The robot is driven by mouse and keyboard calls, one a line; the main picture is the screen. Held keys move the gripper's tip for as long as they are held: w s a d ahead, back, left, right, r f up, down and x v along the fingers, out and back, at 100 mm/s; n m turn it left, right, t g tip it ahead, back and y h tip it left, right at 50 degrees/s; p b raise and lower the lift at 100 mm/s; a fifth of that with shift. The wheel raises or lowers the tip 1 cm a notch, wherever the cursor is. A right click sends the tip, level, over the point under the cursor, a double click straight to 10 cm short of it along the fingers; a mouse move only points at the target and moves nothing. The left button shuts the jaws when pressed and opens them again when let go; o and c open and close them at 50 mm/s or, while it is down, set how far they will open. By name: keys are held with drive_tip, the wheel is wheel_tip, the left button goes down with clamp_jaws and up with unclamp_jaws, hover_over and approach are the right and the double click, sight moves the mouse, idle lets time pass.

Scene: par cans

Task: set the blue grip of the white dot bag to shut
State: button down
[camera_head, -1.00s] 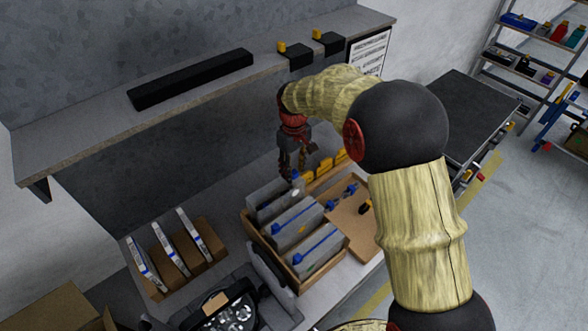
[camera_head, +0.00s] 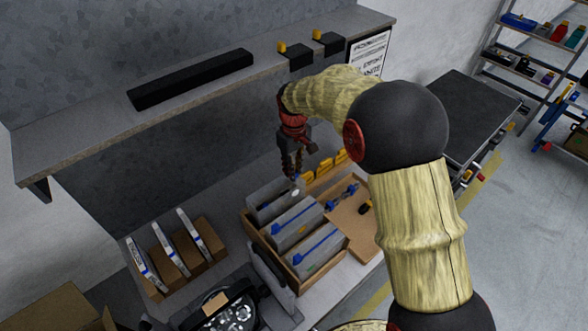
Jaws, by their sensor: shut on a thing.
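A wooden crate (camera_head: 266,239) on the bench holds three upright grey bags. The rear bag (camera_head: 266,204) has a small pale spot at its upper right, which seems to be the white dot. My gripper (camera_head: 295,177) points down over the right end of this bag's top edge. Its fingers are together on the small blue grip, which they mostly hide. The middle bag (camera_head: 297,225) and the front bag (camera_head: 311,258) each have a long blue bar along the top, with a blue knob at the left end.
A wooden board with blue clips (camera_head: 348,218) lies right of the crate. Yellow pieces (camera_head: 323,168) stand behind it. A cardboard rack (camera_head: 186,262) with white-edged panels stands left. A shelf (camera_head: 75,128) overhangs the bench at the back.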

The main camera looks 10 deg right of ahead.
sight(256, 202)
drive_tip(key=s+a, duration=0.2)
drive_tip(key=a, duration=0.2)
drive_tip(key=s+a, duration=0.3)
drive_tip(key=a, duration=0.1)
drive_tip(key=s+a+p, duration=0.1)
drive_tip(key=s+a, duration=0.2)
drive_tip(key=a, duration=0.1)
drive_tip(key=shift+s+a, duration=0.2)
drive_tip(key=shift+a, duration=0.05)
drive_tip(key=c, duration=1.7)
unclamp_jaws()
wheel_tip(256, 202, up, 12)
